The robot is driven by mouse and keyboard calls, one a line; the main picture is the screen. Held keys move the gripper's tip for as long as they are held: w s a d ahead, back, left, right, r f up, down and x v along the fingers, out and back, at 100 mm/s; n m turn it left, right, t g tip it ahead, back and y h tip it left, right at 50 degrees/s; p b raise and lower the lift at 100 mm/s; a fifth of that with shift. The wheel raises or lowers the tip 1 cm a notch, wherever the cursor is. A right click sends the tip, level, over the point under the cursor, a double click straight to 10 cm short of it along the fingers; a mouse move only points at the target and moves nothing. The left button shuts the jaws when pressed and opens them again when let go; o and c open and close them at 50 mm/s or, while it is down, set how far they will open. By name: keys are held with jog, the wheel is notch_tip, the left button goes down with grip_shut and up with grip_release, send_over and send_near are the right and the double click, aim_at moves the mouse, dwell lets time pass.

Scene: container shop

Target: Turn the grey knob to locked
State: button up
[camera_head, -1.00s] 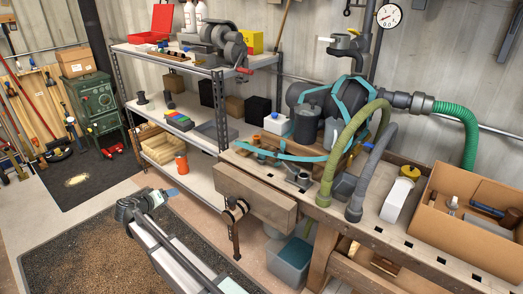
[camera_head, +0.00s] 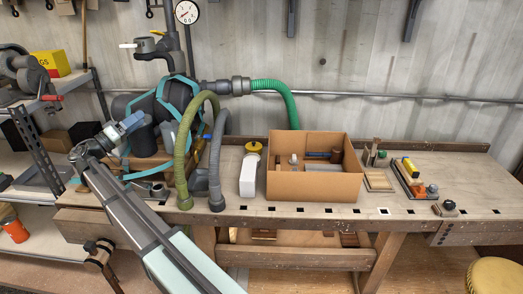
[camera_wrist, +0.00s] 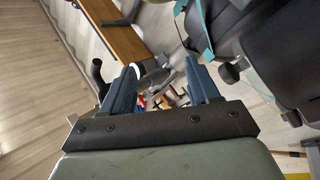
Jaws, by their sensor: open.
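I cannot tell for sure which part is the task's grey knob. In the wrist view a dark grey knob-like part (camera_wrist: 230,74) sticks out from a large dark body at the right, outside my fingers. My gripper (camera_head: 136,119) is in front of the dark pump machine (camera_head: 150,105) at the bench's left end in the head view. In the wrist view my gripper (camera_wrist: 158,76) shows two blue fingers spread apart, with nothing held between them. Grey pipework shows beyond the fingertips.
A green hose (camera_head: 181,150) and a grey hose (camera_head: 216,165) arch down to the bench. A cardboard box (camera_head: 312,186), a white bottle (camera_head: 248,175) and a small dark-knobbed item (camera_head: 448,206) stand farther right. A pressure gauge (camera_head: 187,12) hangs above. Some bench top (camera_head: 400,190) is bare.

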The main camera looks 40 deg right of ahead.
jog(key=s+d+f+g+y, duration=0.3)
jog(key=s+d, duration=0.4)
jog(key=d, duration=1.1)
jog(key=s+d+f+g+y, duration=0.1)
jog(key=s+d+g+y, duration=0.35)
jog(key=d, duration=1.35)
jog(key=s+d+f+g+y, duration=0.3)
jog(key=s+d, duration=0.7)
jog(key=d, duration=0.8)
jog(key=n+t+y, duration=0.4)
jog(key=n+y, duration=0.4)
jog(key=y, duration=0.2)
send_near(434, 186)
jog(key=shift+g, duration=0.25)
jog(key=x, duration=0.8)
jog(key=shift+w+d+f, duration=0.1)
jog(key=shift+f, duration=0.15)
jog(key=shift+c, duration=0.3)
